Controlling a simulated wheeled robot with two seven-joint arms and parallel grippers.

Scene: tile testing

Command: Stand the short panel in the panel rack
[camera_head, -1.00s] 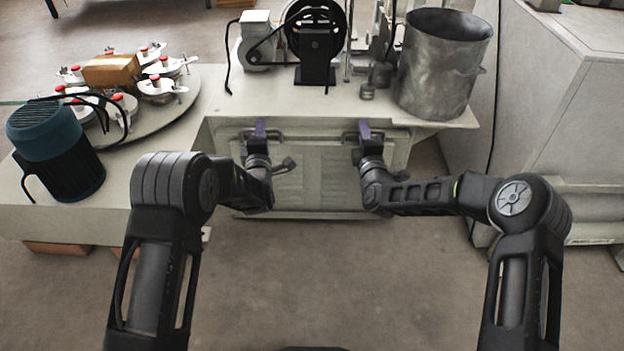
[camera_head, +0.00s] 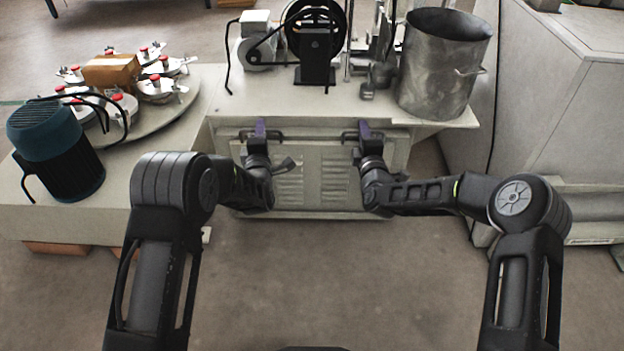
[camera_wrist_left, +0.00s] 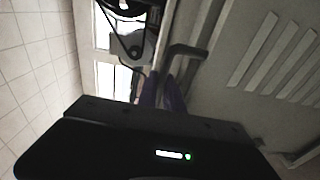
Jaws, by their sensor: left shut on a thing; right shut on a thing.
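The short panel (camera_head: 323,172) is light grey, with louvred slots and two dark handles along its upper edge. It stands roughly upright in front of the bench. My left gripper (camera_head: 260,130) is shut on the left handle, and my right gripper (camera_head: 364,131) is shut on the right handle. In the left wrist view, the purple fingers (camera_wrist_left: 163,93) are at the dark handle (camera_wrist_left: 186,52), and the slotted panel face (camera_wrist_left: 265,65) fills the right side. I cannot make out the panel rack for certain. My wrists hide parts of the panel's sides.
The bench (camera_head: 225,112) is close behind the panel. It carries a belt-driven machine (camera_head: 315,45) and a metal pot (camera_head: 443,65). A blue motor (camera_head: 55,150) and a round turntable (camera_head: 185,108) are on the left. A large grey cabinet (camera_head: 545,110) stands right. The floor in front is clear.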

